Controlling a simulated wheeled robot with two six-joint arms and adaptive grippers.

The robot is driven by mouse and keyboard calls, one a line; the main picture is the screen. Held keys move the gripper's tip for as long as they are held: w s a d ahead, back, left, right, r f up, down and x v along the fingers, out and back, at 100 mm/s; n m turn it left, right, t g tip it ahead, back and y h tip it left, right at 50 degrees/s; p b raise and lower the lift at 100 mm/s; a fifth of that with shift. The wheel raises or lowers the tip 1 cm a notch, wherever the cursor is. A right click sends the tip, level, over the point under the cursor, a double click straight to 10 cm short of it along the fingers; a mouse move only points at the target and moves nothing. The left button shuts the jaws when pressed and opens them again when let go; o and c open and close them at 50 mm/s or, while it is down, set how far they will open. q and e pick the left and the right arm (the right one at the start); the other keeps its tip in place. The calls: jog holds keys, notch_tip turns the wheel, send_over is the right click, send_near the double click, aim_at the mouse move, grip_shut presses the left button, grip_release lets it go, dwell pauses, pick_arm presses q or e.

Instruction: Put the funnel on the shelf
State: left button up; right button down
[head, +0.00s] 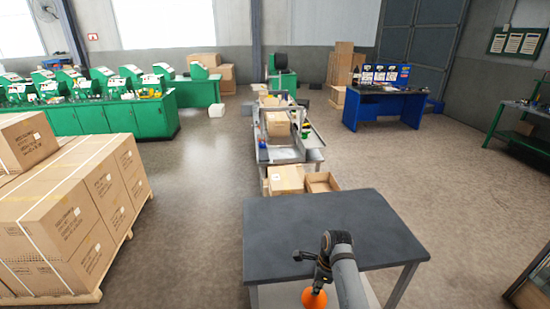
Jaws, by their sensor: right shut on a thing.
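An orange object, which looks like the funnel (314,298), shows at the bottom of the head view, cut by the frame's lower part. My right gripper (317,280) is shut on it and points down at the near edge of a dark-topped table (310,225). The funnel overlaps the space below the table top in the picture; whether it touches anything I cannot tell. A pale lower surface (272,295), possibly a shelf, shows under the table top. My left gripper is not in view.
The dark table top is bare. Behind it stand an open cardboard box (321,182), a closed box (286,178) and a grey workbench line (282,153). Stacked cartons on a pallet (75,215) stand at the left. The floor on the right is mostly free.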

aim_at(313, 303)
jog(key=f+b, duration=0.1)
jog(key=f, duration=0.1)
jog(key=w+f+b, duration=0.1)
jog(key=f+b, duration=0.1)
jog(key=f, duration=0.1)
jog(key=shift+w+f+b, duration=0.25)
jog(key=shift+f+b, duration=0.05)
jog(key=shift+b, duration=0.1)
pick_arm(q)
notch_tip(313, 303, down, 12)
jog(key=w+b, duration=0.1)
jog(key=b, duration=0.5)
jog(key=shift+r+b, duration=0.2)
jog(key=shift+b, duration=0.2)
pick_arm(e)
jog(key=f, duration=0.6)
jog(key=shift+s+f, duration=0.2)
jog(key=shift+s, duration=0.1)
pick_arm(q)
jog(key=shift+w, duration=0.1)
